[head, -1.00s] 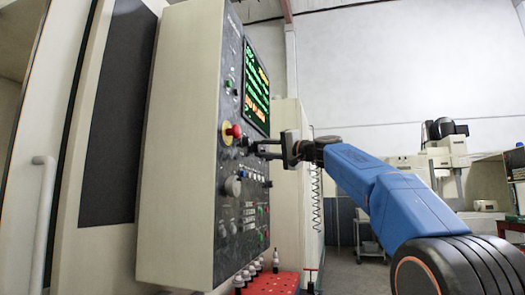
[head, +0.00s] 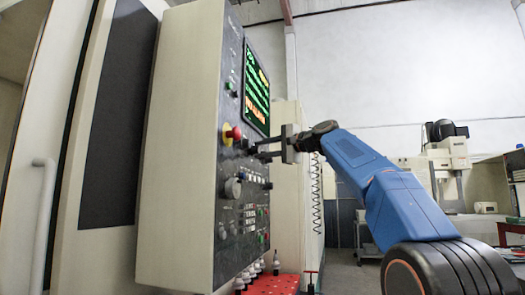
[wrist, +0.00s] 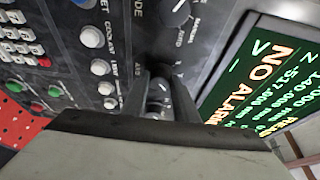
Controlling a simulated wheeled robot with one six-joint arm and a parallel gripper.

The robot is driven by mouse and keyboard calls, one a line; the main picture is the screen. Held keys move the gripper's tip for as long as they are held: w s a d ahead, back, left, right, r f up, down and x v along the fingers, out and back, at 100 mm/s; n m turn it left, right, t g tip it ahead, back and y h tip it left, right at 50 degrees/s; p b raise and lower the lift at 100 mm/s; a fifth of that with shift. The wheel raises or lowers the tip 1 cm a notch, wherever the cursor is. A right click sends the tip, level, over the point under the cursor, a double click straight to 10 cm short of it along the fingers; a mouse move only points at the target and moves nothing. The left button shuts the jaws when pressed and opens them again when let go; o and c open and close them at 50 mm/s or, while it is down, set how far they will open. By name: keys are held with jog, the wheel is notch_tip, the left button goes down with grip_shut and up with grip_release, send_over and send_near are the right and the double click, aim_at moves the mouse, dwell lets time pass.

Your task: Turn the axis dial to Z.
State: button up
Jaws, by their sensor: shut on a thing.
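The axis dial (wrist: 160,88) is a small dark knob with a light mark, low on the black control panel below the screen. It sits between the two fingers of my gripper (wrist: 161,78) in the wrist view, and the fingers are shut on it. In the head view my gripper (head: 262,151) reaches the panel from the right, just right of the red emergency button. The dial is hidden there by the fingers. The letter its pointer faces is too small to tell.
The control panel (head: 222,185) carries a mode dial (wrist: 176,10), a red emergency button (head: 236,132), a large grey knob (head: 232,188) and several push buttons. The green-text screen (head: 256,88) is just above my gripper. A red perforated tray (head: 275,284) lies below.

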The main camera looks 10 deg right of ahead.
jog(key=o, duration=1.1)
jog(key=shift+c, duration=0.2)
jog(key=v, duration=1.7)
jog(key=shift+d, duration=0.2)
jog(key=shift+s, duration=0.1)
